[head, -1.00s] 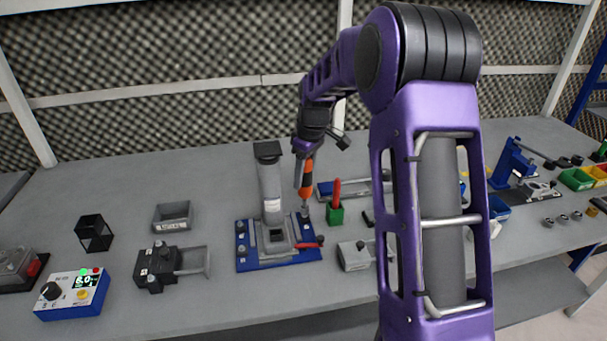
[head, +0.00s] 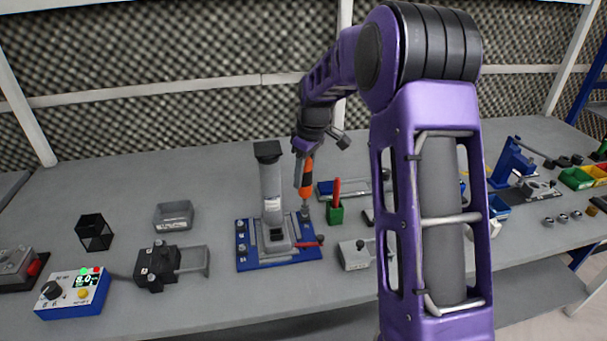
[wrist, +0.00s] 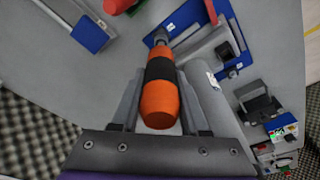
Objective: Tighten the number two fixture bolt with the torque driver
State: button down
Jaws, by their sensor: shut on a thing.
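The torque driver (head: 306,178) has an orange handle with a black band, and hangs tip down, close to upright, over the right side of the blue fixture plate (head: 246,263). It also shows in the wrist view (wrist: 160,100), between the jaws of my gripper (wrist: 158,110). My gripper (head: 306,153) is shut on the driver. The driver's tip is at the back right bolt (head: 305,213) of the plate; I cannot tell whether it is fully seated. Two other bolts (head: 241,250) show on the plate's left side. Any bolt numbers are too small to read.
A grey column (head: 270,190) stands on the plate, just left of the driver. A red handle (head: 308,243) lies at the plate's front right. A green holder (head: 335,215) is close on the right. A controller box (head: 75,295) with a lit display sits front left.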

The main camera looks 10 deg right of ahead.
jog(key=shift+f, duration=0.85)
dwell(2.1)
jog(key=shift+r, duration=0.1)
